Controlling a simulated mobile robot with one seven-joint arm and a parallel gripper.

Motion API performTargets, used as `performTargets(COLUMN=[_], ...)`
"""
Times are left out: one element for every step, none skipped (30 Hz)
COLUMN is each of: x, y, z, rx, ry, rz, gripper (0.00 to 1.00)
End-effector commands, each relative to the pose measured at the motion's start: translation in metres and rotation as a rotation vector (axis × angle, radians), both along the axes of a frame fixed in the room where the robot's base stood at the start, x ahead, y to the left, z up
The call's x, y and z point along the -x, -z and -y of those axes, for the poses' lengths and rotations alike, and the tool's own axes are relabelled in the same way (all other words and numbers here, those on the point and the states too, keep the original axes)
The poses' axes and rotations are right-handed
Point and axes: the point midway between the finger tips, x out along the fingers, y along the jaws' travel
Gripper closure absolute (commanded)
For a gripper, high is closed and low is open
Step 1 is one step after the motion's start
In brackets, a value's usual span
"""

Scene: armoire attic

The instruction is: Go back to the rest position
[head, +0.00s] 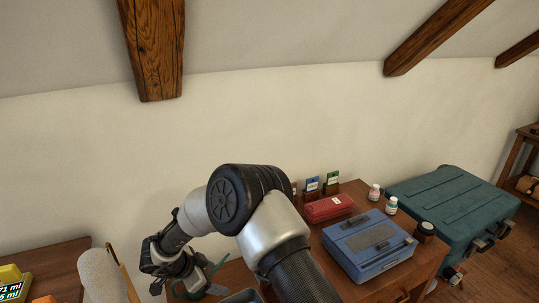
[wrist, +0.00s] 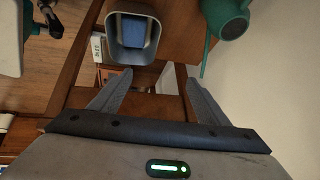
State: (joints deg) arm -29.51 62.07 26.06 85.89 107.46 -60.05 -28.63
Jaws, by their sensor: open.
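My gripper (wrist: 155,86) is open, its two grey fingers spread with nothing between them in the wrist view. In the head view my gripper (head: 188,281) is at the lower left, beside the wooden desk (head: 400,283), and its fingers are hard to make out. A grey open container (wrist: 112,42) with something blue inside lies beyond the fingertips in the wrist view, apart from them. A teal rounded object (wrist: 225,22) is right of it, clear of the right finger.
The desk carries a blue case (head: 370,246), a red box (head: 329,208), small bottles (head: 374,191) and upright cards (head: 312,184). A teal trunk (head: 450,203) stands to the right. A beige roll (head: 100,275) is at the lower left. The wall above is bare; wooden beams (head: 155,50) slope overhead.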

Motion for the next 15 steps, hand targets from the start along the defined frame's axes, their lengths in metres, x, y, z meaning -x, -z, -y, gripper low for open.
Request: performTargets(x=[-0.025,-0.038,-0.056,-0.069,-0.081,-0.094,-0.102,-0.108,-0.115,-0.117,-0.118,-0.116,-0.112,-0.107,-0.098], y=[-0.029,-0.046,-0.071,-0.091,-0.112,-0.14,-0.161,-0.183,-0.213,-0.236,-0.258,-0.285,-0.303,-0.32,-0.34], z=[-0.001,-0.003,-0.005,-0.006,-0.007,-0.007,-0.007,-0.006,-0.003,0.0,0.003,0.009,0.014,0.02,0.029], rx=[-0.041,-0.067,-0.105,-0.13,-0.155,-0.185,-0.204,-0.223,-0.244,-0.256,-0.266,-0.274,-0.277,-0.276,-0.272], ry=[-0.034,-0.063,-0.107,-0.142,-0.179,-0.231,-0.271,-0.314,-0.373,-0.422,-0.469,-0.533,-0.579,-0.626,-0.685], rz=[0.066,0.105,0.159,0.2,0.238,0.288,0.322,0.355,0.396,0.425,0.449,0.474,0.487,0.498,0.504], gripper=[0.3,0.3,0.3,0.3,0.3,0.3,0.3,0.3,0.3,0.3,0.3,0.3,0.3,0.3,0.3])
